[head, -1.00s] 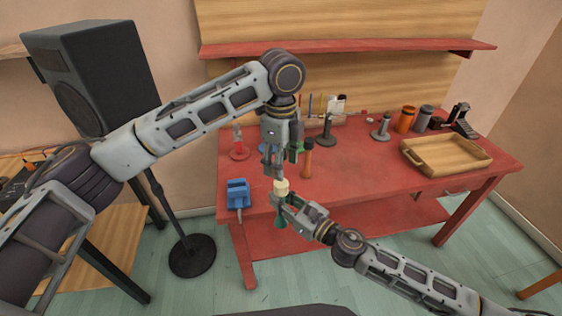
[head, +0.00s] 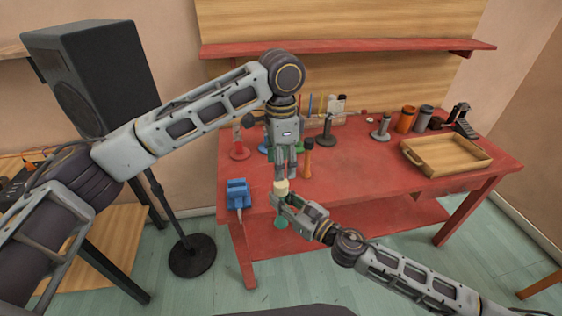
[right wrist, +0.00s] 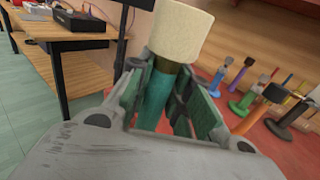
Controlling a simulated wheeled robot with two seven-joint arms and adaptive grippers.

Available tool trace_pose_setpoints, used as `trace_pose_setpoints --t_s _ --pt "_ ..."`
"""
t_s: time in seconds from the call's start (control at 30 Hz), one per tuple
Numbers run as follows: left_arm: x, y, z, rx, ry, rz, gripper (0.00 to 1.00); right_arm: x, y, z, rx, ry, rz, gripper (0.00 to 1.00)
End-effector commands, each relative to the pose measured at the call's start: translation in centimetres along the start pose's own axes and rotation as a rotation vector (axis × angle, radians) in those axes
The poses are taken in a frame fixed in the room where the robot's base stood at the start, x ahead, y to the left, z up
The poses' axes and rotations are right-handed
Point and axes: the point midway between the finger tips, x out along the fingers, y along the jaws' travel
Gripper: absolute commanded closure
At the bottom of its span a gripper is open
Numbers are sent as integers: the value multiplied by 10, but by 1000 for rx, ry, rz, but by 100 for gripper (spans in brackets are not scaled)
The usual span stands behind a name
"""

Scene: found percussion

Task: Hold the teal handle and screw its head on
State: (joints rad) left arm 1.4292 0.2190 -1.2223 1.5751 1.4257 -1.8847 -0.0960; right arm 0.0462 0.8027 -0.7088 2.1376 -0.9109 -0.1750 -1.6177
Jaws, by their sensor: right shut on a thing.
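My right gripper (head: 280,203) is shut on the teal handle (head: 281,223), held upright in front of the table's front edge. In the right wrist view the teal handle (right wrist: 153,98) stands between the green-padded fingers. A cream head (head: 281,186) sits at its top, with a dark band below it; the cream head also fills the top of the wrist view (right wrist: 182,30). I cannot tell how tightly it is seated. My left gripper (head: 286,174) points down just above the cream head. Its two fingers show apart with nothing between them, and none shows around the head in the wrist view.
The red table (head: 350,180) holds a blue vise-like block (head: 238,194) at its left front. An orange-brown handle (head: 309,158) stands just right of my left gripper. A wooden tray (head: 445,168) lies at right. Several stands and cups line the back.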

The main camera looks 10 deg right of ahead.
Motion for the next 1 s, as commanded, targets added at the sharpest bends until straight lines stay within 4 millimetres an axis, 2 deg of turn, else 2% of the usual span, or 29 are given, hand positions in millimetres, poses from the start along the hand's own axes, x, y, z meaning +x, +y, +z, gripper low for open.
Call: trace_pose_setpoints --t_s 1.0 --pt "0 1 0 -812 -2 3 46 0 0 0 0 -1 0 100"
